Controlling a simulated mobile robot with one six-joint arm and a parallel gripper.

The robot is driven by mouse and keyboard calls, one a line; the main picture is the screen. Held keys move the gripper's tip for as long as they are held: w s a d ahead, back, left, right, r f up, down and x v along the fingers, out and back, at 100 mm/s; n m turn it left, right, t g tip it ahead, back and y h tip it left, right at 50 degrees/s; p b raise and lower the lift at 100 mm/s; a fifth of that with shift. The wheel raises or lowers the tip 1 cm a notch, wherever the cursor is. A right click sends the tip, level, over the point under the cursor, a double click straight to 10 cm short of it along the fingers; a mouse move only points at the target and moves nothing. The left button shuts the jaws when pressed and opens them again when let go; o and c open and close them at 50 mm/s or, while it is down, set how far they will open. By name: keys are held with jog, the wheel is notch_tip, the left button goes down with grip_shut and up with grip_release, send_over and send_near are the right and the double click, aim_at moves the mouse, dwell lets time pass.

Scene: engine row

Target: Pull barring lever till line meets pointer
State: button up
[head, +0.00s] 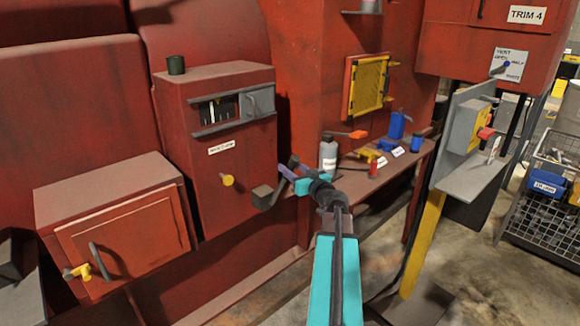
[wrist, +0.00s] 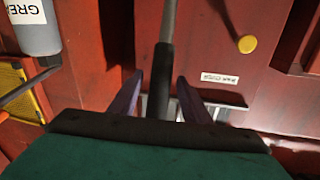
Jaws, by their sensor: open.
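The barring lever shows in the wrist view as a grey rod with a black grip (wrist: 161,75). It stands between the two purple fingers of my gripper (wrist: 160,78), which are open with a gap on each side. In the head view my gripper (head: 284,174) is at the lower right of the red barring box (head: 205,150), beside the dark grey block (head: 262,197); the lever there is largely hidden by my gripper. Line and pointer are too small to tell apart.
A yellow knob (head: 227,180) is left of the block. A shelf (head: 385,172) at right holds a grey bottle (head: 328,155) and several small items, close to my arm. A red cabinet (head: 115,235) with a handle stands lower left.

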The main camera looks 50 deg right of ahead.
jog(key=shift+w+d, duration=0.15)
jog(key=shift+w, duration=0.3)
grip_shut()
jog(key=shift+s+f+b, duration=0.2)
jog(key=shift+f+b, duration=0.05)
jog(key=shift+b, duration=0.65)
jog(key=s+b, duration=0.1)
jog(key=b, duration=0.4)
jog(key=s+f+t+b, duration=0.1)
jog(key=b, duration=0.4)
jog(key=s+f+t+b, duration=0.1)
jog(key=b, duration=0.4)
jog(key=shift+s+f+m, duration=0.2)
jog(key=shift+s+m, duration=0.1)
jog(key=shift+s, duration=0.1)
jog(key=shift+r, duration=0.1)
grip_release()
